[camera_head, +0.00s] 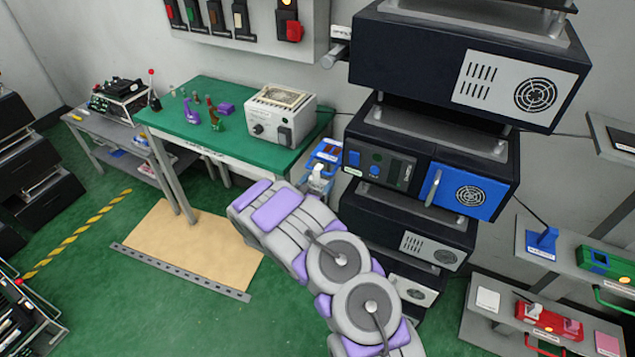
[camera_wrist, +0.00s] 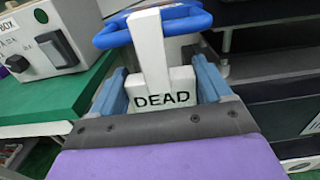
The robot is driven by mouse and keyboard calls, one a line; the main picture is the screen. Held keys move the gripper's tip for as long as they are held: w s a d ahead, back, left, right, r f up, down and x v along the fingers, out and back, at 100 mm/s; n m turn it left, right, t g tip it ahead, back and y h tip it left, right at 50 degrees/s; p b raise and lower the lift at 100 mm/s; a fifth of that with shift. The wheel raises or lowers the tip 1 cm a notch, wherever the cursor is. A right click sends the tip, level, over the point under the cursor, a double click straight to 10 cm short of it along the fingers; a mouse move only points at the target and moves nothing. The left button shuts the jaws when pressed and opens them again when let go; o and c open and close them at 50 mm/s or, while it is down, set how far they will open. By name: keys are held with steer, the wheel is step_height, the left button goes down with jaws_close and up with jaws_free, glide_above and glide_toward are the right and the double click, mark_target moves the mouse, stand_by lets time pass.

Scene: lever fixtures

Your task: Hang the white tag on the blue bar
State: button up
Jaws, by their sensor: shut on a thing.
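The white tag (camera_wrist: 150,50) reads "DEAD" on its lower part and has a tall upright stem. My gripper (camera_wrist: 166,92) is shut on the tag's wide lower part, one blue-grey finger on each side. A curved blue bar (camera_wrist: 118,34) crosses the top of the wrist view and passes behind the tag's stem.
A green table (camera_head: 190,135) with a grey box (camera_head: 280,115) stands left of my gripper. Dark stacked units (camera_head: 400,215) stand close on the right; one has a blue panel (camera_head: 465,190). Shelves (camera_head: 560,285) are further right.

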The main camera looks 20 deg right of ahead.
steer(key=shift+a, duration=0.1)
steer(key=o, duration=1)
steer(key=shift+p+v, duration=1.7)
steer(key=shift+v, duration=7)
steer(key=shift+f, duration=0.1)
